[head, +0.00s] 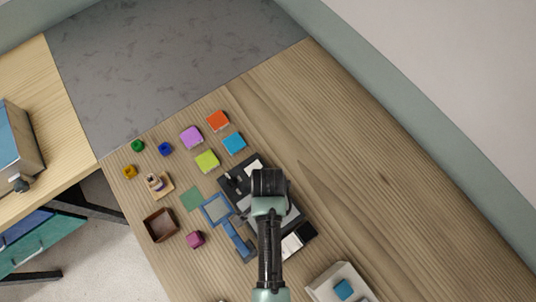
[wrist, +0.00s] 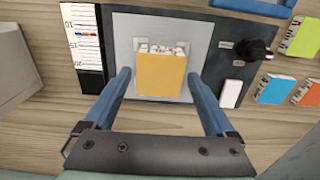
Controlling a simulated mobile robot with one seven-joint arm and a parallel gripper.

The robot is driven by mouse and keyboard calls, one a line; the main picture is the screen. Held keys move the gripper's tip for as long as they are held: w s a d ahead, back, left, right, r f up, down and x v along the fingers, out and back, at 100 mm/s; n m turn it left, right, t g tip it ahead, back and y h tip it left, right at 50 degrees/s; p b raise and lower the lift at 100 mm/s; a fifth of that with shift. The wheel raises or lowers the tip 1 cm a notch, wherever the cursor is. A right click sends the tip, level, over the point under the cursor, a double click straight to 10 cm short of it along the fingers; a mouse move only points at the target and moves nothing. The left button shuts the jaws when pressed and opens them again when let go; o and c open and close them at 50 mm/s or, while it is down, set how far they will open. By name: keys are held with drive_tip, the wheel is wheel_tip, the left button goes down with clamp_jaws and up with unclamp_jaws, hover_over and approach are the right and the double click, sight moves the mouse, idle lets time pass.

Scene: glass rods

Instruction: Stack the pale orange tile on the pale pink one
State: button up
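In the wrist view, an orange-yellow tile (wrist: 162,75) with a white-and-red patterned edge sits over a pale square plate (wrist: 122,47) on a dark device. My gripper (wrist: 160,78) is open, with one blue finger on each side of this tile and a visible gap on both sides. I cannot tell how far above the tile the fingers are. In the head view my gripper (head: 268,185) is over the dark device (head: 231,182) and hides the tile. I cannot pick out a pale pink tile for certain; a purple-pink tile (head: 191,137) lies at the upper left.
A blue-framed object (head: 216,209), a brown open box (head: 161,225) and a magenta block (head: 195,239) are nearby. A white tray (head: 322,287) stands at the front. The table's right side is clear.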

drive_tip(key=shift+o, duration=0.4)
drive_tip(key=shift+r, duration=0.15)
wheel_tip(320, 180, up, 12)
drive_tip(key=r+b, duration=0.1)
drive_tip(key=w+r+n+t+b, duration=0.1)
drive_tip(key=w+r+t, duration=0.35)
drive_tip(key=w, duration=0.25)
drive_tip(key=w+r+n+t+b, duration=0.1)
drive_tip(key=w+r+n+t, duration=0.15)
drive_tip(key=w+r, duration=0.35)
drive_tip(key=w+r+n+t+b, duration=0.1)
drive_tip(key=w+r+t, duration=0.3)
drive_tip(key=r, duration=0.4)
drive_tip(key=w+r+n+t+b, duration=0.1)
drive_tip(key=w+r+t, duration=0.3)
drive_tip(key=r, duration=0.5)
wheel_tip(320, 180, up, 18)
drive_tip(key=s+n+t+b, duration=0.2)
drive_tip(key=n+t, duration=0.1)
drive_tip(key=t, duration=0.4)
drive_tip(key=s+r+n+t, duration=0.2)
drive_tip(key=s+r+t, duration=0.3)
drive_tip(key=s+r, duration=0.4)
wheel_tip(320, 180, up, 4)
drive_tip(key=shift+s+f+b, duration=0.2)
drive_tip(key=shift+s+b, duration=0.05)
drive_tip(key=shift+b, duration=0.1)
